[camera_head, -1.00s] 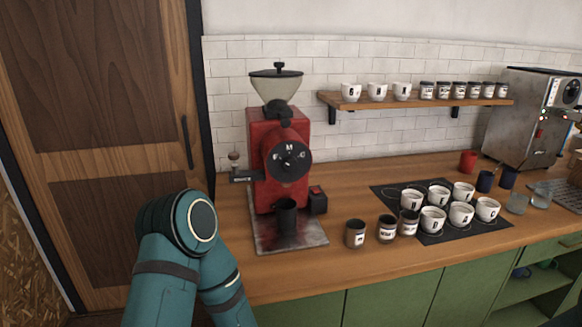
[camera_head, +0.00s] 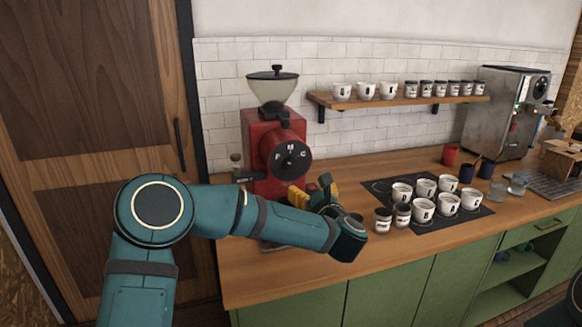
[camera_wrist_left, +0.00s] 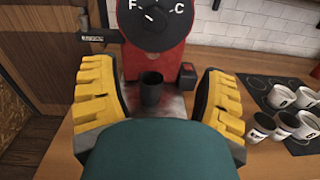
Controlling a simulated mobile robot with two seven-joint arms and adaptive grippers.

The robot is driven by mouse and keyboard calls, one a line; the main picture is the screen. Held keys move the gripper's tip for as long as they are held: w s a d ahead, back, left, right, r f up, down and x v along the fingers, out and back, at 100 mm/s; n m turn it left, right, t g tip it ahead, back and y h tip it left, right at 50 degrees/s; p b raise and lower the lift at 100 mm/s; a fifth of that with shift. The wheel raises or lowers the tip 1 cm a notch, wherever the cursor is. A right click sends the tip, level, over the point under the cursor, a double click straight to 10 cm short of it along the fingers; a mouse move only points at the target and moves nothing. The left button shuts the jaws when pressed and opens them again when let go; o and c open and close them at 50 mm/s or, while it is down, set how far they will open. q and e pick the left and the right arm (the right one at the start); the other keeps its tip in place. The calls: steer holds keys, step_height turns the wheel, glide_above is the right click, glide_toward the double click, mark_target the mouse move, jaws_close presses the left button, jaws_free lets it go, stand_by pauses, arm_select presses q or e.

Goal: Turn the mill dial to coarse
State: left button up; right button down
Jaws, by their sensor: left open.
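The red mill (camera_head: 272,135) stands on the counter with a clear hopper on top. Its round black dial (camera_head: 291,159) faces front, with letters F, M and C around it. The dial also shows at the top of the left wrist view (camera_wrist_left: 160,30), partly cut off; I cannot tell surely where its pointer sits. My left gripper (camera_head: 313,195), with yellow fingers, is open, below the dial and in front of the mill. In the left wrist view its fingers (camera_wrist_left: 157,92) are spread wide, apart from the dial. My right gripper is not in view.
A dark cup (camera_wrist_left: 152,88) stands at the mill's base. A small black box with a red switch (camera_wrist_left: 187,75) is beside it. Several labelled cups stand on a black mat (camera_head: 475,210) to the right. A shelf (camera_head: 400,100) hangs above; a wooden door is left.

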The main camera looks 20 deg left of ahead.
mark_target(293, 166)
arm_select(q)
steer(key=shift+n, duration=0.6)
steer(key=x, duration=1.4)
steer(key=shift+s+a+r+p, duration=0.25)
steer(key=shift+a+r+p, duration=0.05)
steer(key=shift+r+p, duration=0.1)
steer(key=c, duration=1.2)
